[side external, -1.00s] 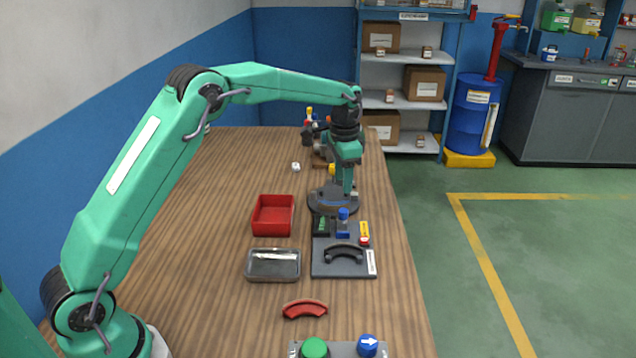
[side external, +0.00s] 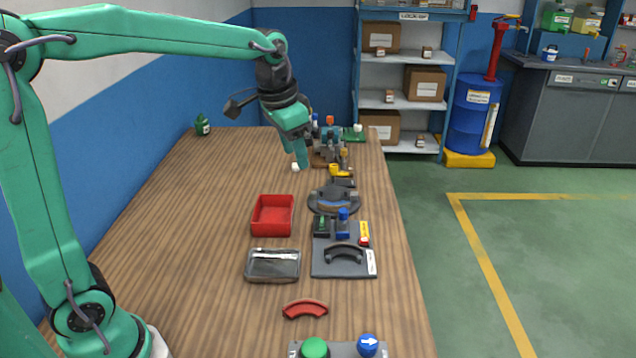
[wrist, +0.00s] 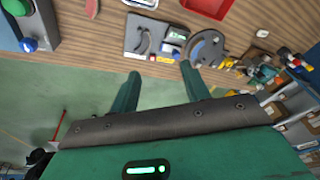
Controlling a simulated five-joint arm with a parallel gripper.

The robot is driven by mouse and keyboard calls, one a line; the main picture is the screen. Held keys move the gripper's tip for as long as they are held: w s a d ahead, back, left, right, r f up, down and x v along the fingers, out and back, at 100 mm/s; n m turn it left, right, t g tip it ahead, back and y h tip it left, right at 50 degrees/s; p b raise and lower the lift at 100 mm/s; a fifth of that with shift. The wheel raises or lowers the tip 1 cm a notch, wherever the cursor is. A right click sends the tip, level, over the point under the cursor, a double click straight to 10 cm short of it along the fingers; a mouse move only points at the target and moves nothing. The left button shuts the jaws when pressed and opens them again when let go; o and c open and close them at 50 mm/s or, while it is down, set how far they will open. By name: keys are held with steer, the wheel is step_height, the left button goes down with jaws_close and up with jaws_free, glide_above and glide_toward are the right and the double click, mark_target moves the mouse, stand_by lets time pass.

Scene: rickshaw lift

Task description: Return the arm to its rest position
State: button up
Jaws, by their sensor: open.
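My green arm is raised over the back part of the wooden table (side external: 190,240). My gripper (side external: 301,163) hangs tilted in the air, behind and left of the grey round turntable (side external: 334,200). In the wrist view its two green fingers (wrist: 160,70) are apart with nothing between them. The turntable shows just beyond the right finger in that view (wrist: 207,50).
A red bin (side external: 272,215), a metal tray (side external: 273,266) and a dark fixture plate (side external: 343,262) stand mid-table. A curved red piece (side external: 305,309) and a button box (side external: 340,348) are in front. Small tools crowd the back right. The table's left side is clear.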

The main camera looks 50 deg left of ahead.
steer(key=s+f+n+t, duration=0.2)
steer(key=s+n, duration=0.1)
steer(key=s, duration=1.6)
steer(key=shift+s+d+f+t, duration=0.3)
steer(key=shift+s+d+t, duration=0.05)
steer(key=shift+d+t, duration=0.1)
